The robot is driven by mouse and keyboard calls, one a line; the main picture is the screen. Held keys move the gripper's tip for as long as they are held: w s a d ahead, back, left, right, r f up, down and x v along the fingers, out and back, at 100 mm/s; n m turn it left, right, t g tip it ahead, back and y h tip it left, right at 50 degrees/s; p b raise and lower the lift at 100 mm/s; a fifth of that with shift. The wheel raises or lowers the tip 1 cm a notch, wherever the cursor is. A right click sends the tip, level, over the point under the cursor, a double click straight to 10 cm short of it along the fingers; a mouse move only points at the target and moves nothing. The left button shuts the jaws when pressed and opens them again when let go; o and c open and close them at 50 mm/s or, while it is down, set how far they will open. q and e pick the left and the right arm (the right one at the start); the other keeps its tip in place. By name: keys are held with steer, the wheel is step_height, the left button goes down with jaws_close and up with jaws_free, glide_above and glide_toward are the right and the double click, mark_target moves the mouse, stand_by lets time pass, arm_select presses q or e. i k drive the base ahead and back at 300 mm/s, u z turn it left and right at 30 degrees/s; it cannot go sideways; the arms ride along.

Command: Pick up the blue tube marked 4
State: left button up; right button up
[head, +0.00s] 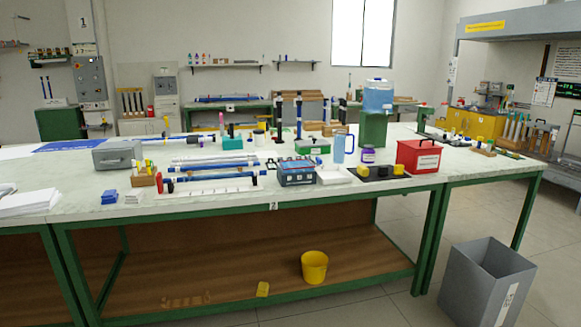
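Several long blue tubes (212,169) lie side by side, left to right, near the middle of the white-topped workbench (240,203). Blue also shows on a tube at the front (211,181), which has dark ends and lies behind a white strip. The number marks on the tubes are too small to read, so I cannot tell which one is marked 4. Neither of my grippers is in view.
A grey metal box (118,155), a blue-lidded box (297,173), a red box (419,157) and a clear blue jug (340,147) stand around the tubes. A grey bin (485,285) stands on the floor at right. The bench's front edge is mostly clear.

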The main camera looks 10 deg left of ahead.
mark_target(234, 176)
steer(key=z, duration=0.35)
steer(key=i, duration=1.65)
steer(key=u, duration=1.05)
steer(key=i, duration=1)
steer(key=u, duration=1.05)
